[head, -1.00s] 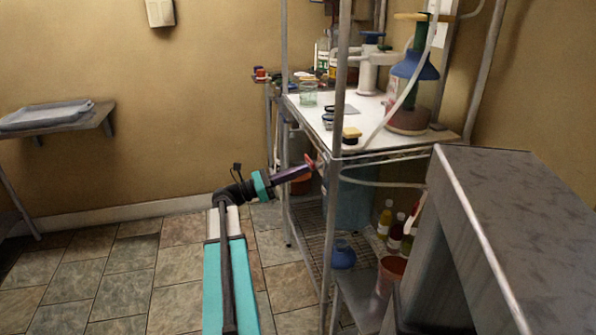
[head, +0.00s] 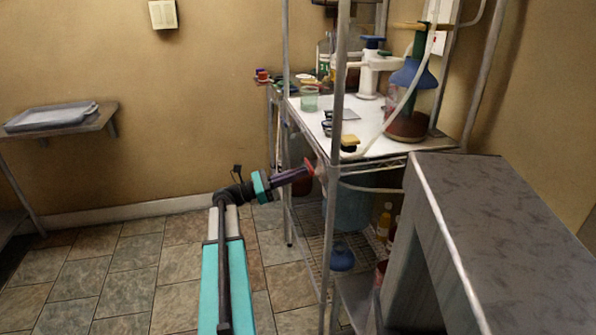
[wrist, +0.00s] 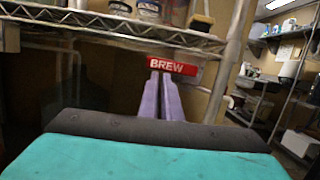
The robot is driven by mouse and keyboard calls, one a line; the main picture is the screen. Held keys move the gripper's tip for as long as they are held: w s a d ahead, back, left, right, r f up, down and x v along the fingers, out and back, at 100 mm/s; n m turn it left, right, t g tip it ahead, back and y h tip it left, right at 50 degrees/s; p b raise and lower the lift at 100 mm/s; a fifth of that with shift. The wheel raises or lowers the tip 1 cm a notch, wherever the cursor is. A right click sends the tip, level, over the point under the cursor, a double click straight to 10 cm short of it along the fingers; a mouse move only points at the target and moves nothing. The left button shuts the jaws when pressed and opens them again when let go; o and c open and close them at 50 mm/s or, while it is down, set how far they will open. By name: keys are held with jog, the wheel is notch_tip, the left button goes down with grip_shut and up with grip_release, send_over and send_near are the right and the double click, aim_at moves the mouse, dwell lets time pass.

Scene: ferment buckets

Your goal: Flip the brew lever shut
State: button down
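A red plate lettered BREW (wrist: 172,66) shows in the wrist view, just past my fingertips and under the wire shelf. In the head view a small red piece (head: 309,165), likely the same one, is at the tip of my gripper (head: 304,170). My gripper (wrist: 162,76) has two purple fingers lying almost side by side, with a thin dark gap and nothing seen between them. The tips overlap the plate's lower edge in the wrist view; I cannot tell whether they touch it. No separate lever arm can be made out.
A metal rack post (head: 336,190) stands just right of my gripper. The white shelf top (head: 365,140) carries a blue-topped flask (head: 408,100), a green glass (head: 309,99) and a hose. A grey table (head: 510,220) fills the right. The tiled floor (head: 110,270) at left is clear.

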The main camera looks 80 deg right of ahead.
jog(key=shift+d+r, duration=0.15)
jog(key=shift+r, duration=0.4)
jog(key=shift+f, duration=0.15)
jog(key=w+a+f, duration=0.3)
jog(key=w+f, duration=0.4)
jog(key=w, duration=0.2)
jog(key=shift+a+f, duration=0.15)
jog(key=shift+a, duration=0.2)
dwell(0.3)
